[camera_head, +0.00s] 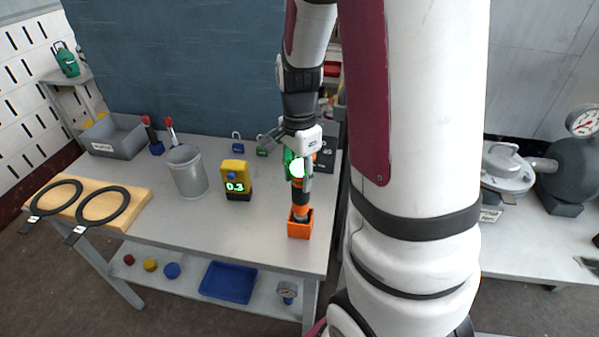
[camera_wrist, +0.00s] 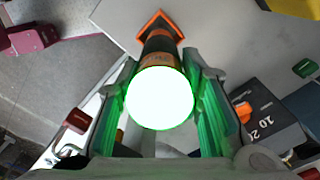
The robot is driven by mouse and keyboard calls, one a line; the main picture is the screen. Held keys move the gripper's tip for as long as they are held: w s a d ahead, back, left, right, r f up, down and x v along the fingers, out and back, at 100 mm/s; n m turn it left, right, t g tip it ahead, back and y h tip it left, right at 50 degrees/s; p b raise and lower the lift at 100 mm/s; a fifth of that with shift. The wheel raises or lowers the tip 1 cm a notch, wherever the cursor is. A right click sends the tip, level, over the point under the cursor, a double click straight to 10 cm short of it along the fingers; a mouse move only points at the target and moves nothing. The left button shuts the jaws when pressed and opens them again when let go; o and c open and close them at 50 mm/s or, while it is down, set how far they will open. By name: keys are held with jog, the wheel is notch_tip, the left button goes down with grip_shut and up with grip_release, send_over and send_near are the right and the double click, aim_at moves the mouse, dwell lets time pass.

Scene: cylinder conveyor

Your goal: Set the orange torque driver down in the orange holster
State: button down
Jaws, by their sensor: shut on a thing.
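The orange and black torque driver (camera_head: 299,195) is upright, its lower end at the mouth of the orange holster (camera_head: 300,229), which stands near the front right corner of the grey table. I cannot tell how deep the tip sits in it. My gripper (camera_head: 299,165) is shut on the driver's upper part, above the holster. In the wrist view, the driver (camera_wrist: 160,47) lies between my green-lined fingers (camera_wrist: 163,100), with a bright white glowing round end facing the camera. The holster's orange rim (camera_wrist: 150,20) shows beyond it, partly hidden by the driver.
A yellow device reading 0.3 (camera_head: 237,181) stands left of the holster, and a grey bin (camera_head: 187,172) is further left. A wooden board (camera_head: 130,208) with black rings lies at the left end. Small padlocks (camera_head: 237,144) are at the back. Bare table lies in front of the yellow device.

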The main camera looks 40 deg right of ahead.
dwell(0.5)
jog(key=shift+f+b, duration=0.65)
jog(key=shift+f, duration=0.9)
jog(key=c, duration=1)
grip_release()
notch_tip(320, 180, up, 12)
jog(key=shift+a, duration=0.1)
